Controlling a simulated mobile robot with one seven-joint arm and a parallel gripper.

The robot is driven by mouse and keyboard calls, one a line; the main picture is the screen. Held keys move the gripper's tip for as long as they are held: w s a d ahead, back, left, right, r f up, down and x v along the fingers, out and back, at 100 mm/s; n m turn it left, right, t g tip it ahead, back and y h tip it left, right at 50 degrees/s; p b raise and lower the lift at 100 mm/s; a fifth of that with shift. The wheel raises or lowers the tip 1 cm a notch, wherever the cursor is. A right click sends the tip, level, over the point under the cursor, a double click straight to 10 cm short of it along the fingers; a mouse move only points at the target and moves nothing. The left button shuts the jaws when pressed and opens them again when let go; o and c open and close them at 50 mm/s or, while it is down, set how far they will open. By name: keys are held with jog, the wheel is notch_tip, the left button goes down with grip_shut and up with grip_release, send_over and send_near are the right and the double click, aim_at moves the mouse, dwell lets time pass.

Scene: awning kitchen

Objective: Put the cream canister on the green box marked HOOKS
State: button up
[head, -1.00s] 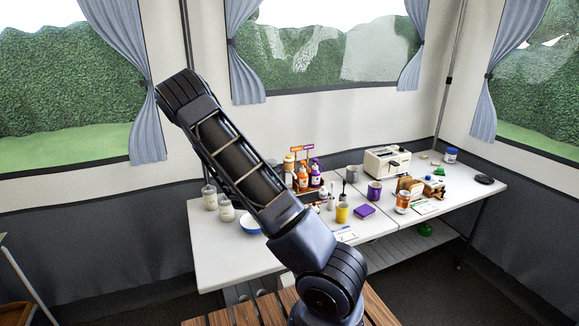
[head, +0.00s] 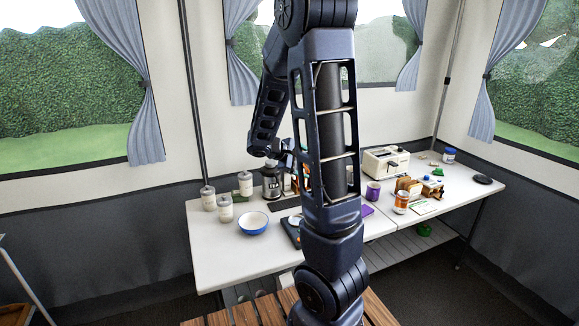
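Several pale cream lidded canisters stand at the left of the white table: one at the back left (head: 208,198), one in front (head: 225,209) and one farther right (head: 246,184). I cannot tell from their labels which is the task's one. A small dark green item (head: 236,194) shows between them; it may be the HOOKS box, but no lettering is readable. My gripper (head: 285,159) is low over the back of the table, right of the canisters and near a dark jar (head: 270,184). My arm partly hides it, so its fingers are unclear.
A blue-rimmed bowl (head: 253,223) sits in front of the canisters. A dark flat item (head: 291,230) lies right of it. My arm hides the table's middle. A purple mug (head: 373,191), orange jar (head: 401,203) and toaster (head: 386,162) stand right. The left front of the table is clear.

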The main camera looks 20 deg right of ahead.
jog(key=s+a+r+m+t+y, duration=0.1)
jog(key=s+a+r+m+y, duration=0.2)
jog(key=s, duration=0.7)
jog(key=s+a+r+m+t+y, duration=0.2)
jog(key=s+a+r+m+y, duration=0.2)
jog(key=s+a+r+y, duration=0.4)
jog(key=s+a, duration=0.3)
jog(key=a, duration=0.1)
jog(key=shift+s+m, duration=0.25)
jog(key=shift+m, duration=0.05)
jog(key=shift+o, duration=0.6)
jog(key=shift+r, duration=0.1)
jog(key=shift+w, duration=0.15)
